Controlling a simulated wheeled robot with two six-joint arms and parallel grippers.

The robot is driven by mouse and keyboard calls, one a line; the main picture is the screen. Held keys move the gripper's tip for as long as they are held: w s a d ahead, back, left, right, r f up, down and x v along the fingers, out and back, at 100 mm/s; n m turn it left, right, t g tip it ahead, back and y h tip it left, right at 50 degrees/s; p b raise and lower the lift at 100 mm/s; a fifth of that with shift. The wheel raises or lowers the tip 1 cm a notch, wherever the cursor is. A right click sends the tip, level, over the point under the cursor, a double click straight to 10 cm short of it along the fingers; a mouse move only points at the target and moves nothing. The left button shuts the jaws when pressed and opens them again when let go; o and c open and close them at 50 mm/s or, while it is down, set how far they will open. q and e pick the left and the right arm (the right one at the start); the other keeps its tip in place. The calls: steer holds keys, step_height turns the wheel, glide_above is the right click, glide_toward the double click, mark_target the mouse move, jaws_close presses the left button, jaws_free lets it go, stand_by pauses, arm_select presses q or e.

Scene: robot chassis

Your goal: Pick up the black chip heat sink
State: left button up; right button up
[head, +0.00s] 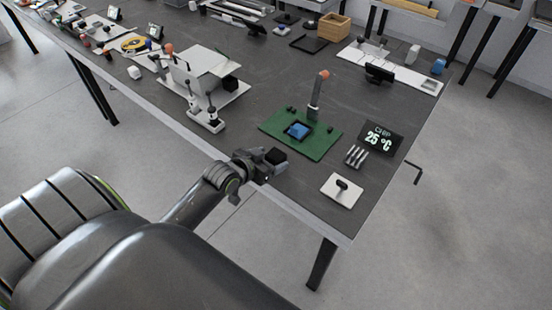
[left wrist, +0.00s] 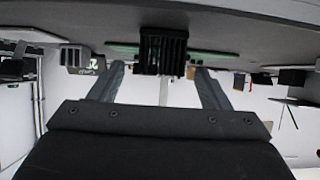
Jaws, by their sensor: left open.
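The black chip heat sink (head: 277,155) is a small dark block near the table's front edge, at the tip of my left gripper (head: 268,162). In the left wrist view, which shows the scene upside down, the finned heat sink (left wrist: 163,48) appears between the two fingertips of the left gripper (left wrist: 160,70), with a visible gap on each side. The left gripper is open. I cannot tell whether the heat sink is fully between the fingers or just beyond them. My right gripper is not in view.
A display (head: 381,138) reads "CHIP 25 °C". A white plate (head: 341,191) lies at right. A white stand (head: 212,92) is at left.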

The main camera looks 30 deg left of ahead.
mark_target(279, 155)
arm_select(q)
steer(key=shift+x, duration=2.75)
steer(key=shift+f, duration=0.1)
steer(key=shift+c, duration=0.3)
steer(key=c, duration=1.1)
steer(key=shift+o, duration=0.2)
